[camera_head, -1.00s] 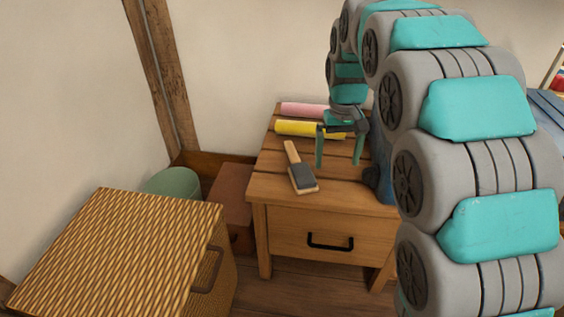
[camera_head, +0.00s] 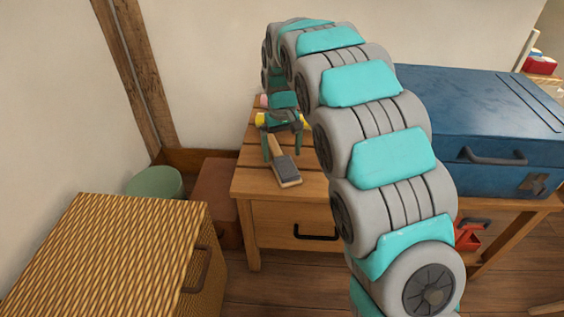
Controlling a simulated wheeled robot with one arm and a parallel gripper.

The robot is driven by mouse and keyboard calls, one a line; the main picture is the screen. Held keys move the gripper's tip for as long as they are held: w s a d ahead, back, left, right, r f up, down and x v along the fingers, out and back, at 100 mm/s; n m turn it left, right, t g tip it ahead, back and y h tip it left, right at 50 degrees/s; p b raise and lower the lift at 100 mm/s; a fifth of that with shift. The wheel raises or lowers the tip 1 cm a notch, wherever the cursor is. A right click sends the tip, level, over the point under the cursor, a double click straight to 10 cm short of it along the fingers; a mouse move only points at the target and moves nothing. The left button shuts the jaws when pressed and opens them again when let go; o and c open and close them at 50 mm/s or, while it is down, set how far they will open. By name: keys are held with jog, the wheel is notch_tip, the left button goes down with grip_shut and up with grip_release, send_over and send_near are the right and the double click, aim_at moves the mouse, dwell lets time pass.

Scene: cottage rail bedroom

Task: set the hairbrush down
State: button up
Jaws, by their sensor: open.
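The hairbrush (camera_head: 286,168) has a wooden handle and a dark grey pad. It lies on the wooden nightstand (camera_head: 252,183), close to its front edge, with the handle pointing to the back. My gripper (camera_head: 282,149) is open, with its fingers pointing down. In the picture one finger is on each side of the brush handle. I cannot tell how high the fingertips are above the top or whether they touch the brush. My gripper hides part of the handle's far end.
Yellow (camera_head: 260,119) and pink (camera_head: 264,101) rolls lie at the nightstand's back, partly hidden by my arm. A blue case (camera_head: 480,120) stands on the right. A wicker box (camera_head: 110,250), a green round thing (camera_head: 155,182) and a brown box (camera_head: 217,200) are on the left.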

jog(key=shift+f, duration=0.95)
jog(key=shift+r, duration=0.1)
grip_shut()
